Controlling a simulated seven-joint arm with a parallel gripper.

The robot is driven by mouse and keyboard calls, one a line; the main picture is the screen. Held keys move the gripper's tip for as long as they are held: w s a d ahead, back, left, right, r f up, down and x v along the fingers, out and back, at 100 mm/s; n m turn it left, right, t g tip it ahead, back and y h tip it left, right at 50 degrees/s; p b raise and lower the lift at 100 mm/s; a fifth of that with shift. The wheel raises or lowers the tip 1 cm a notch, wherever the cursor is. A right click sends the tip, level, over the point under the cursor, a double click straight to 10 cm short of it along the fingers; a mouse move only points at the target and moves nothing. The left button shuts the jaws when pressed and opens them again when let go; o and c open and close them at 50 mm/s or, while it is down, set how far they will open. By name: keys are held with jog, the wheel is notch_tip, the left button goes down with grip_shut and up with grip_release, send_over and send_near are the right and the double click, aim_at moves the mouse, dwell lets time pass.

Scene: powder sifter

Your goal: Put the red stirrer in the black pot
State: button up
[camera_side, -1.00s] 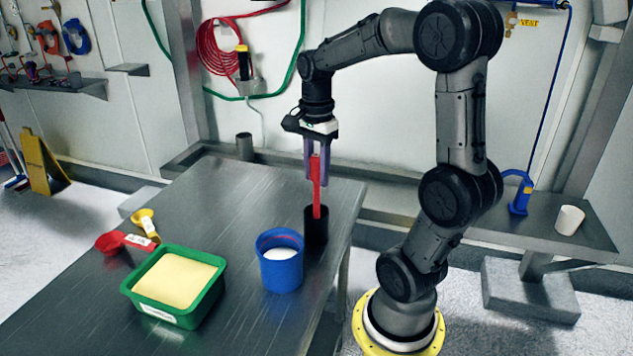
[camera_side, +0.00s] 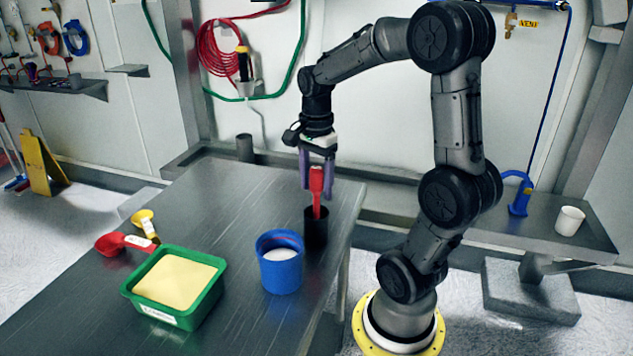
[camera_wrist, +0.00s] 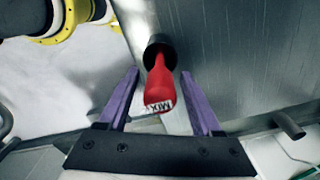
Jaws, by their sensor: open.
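The red stirrer (camera_side: 317,184) stands in the black pot (camera_side: 316,230) near the right edge of the steel table, its handle rising above the rim. In the wrist view the stirrer (camera_wrist: 160,82) shows its red body and a white label reading "MIX", with its lower part inside the dark pot (camera_wrist: 160,47). My gripper (camera_side: 317,185) is above the pot, with its purple fingers on either side of the stirrer's upper end. In the wrist view the fingers (camera_wrist: 162,100) are spread wide, with gaps between them and the stirrer. The stirrer's lower end is hidden inside the pot.
A blue cup (camera_side: 280,272) with white contents stands just left of the pot. A green tub (camera_side: 205,308) of pale powder, a red scoop (camera_side: 112,243) and a yellow scoop (camera_side: 145,222) are further left. The table's far middle is clear.

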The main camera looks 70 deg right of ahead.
jog(key=shift+r, duration=0.1)
notch_tip(320, 180, up, 11)
jog(key=shift+f, duration=0.1)
jog(key=shift+r, duration=0.55)
jog(key=s+a+f+n+t, duration=0.2)
jog(key=a+f+n, duration=0.1)
jog(key=a+n, duration=0.5)
jog(key=s+a+f+n+t, duration=0.3)
jog(key=a+n, duration=0.6)
jog(key=n, duration=0.5)
jog(key=shift+s+f+n+t, duration=0.3)
jog(key=shift+f, duration=0.45)
